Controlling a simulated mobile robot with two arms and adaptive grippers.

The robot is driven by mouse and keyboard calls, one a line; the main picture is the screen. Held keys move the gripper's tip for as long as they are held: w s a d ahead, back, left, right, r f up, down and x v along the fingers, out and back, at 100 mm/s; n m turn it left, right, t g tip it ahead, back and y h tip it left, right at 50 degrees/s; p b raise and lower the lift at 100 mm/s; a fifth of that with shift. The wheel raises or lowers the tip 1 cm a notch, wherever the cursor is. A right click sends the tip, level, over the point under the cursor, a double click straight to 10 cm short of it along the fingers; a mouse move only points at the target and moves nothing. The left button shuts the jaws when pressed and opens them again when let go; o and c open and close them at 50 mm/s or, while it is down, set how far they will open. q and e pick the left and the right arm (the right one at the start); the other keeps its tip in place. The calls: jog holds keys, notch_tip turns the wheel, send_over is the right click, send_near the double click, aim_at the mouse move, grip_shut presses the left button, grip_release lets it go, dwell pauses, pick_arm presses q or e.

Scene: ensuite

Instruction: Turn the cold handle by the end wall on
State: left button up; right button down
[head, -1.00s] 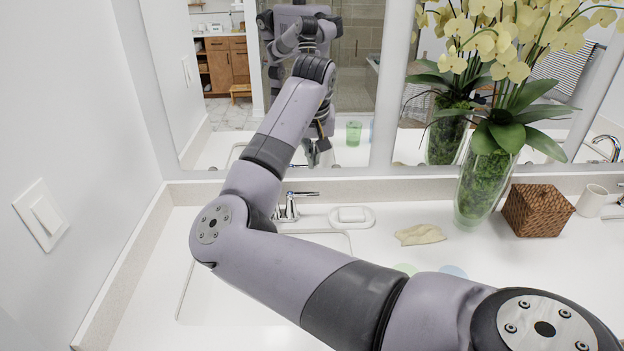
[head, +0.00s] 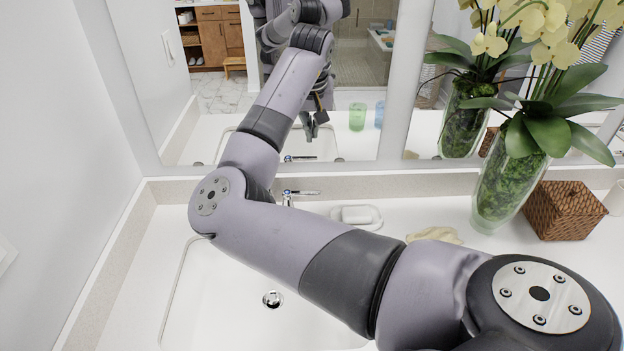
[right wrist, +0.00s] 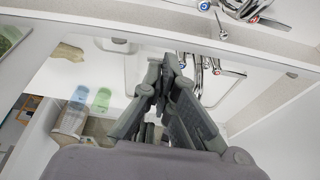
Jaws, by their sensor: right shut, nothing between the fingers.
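The cold handle (head: 302,192), a chrome lever, shows past my right forearm at the back of the sink by the left wall. The forearm hides the rest of the faucet. In the right wrist view, which looks upside down, the blue-marked cold handle (right wrist: 203,5) is at the top edge and the red-marked handle (right wrist: 255,18) is to its right. My right gripper (right wrist: 163,65) is shut and empty, apart from the handle. My left gripper is out of view.
The sink basin (head: 235,300) lies under my arm. A soap dish (head: 357,216), a cloth (head: 435,235), a vase with orchids (head: 505,190) and a woven box (head: 560,210) stand to the right. The mirror (head: 215,125) and left wall (head: 60,150) bound the space.

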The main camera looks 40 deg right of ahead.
notch_tip(320, 180, down, 2)
jog(key=b, duration=0.8)
send_over(301, 194)
jog(key=s+d, duration=0.2)
jog(key=d, duration=0.1)
notch_tip(301, 194, down, 8)
jog(key=r, duration=0.1)
jog(key=x, duration=0.4)
jog(key=p+x, duration=0.1)
jog(key=x, duration=0.4)
jog(key=shift+w+a+f, duration=0.15)
jog(key=shift+w+f, duration=0.05)
jog(key=shift+f, duration=0.05)
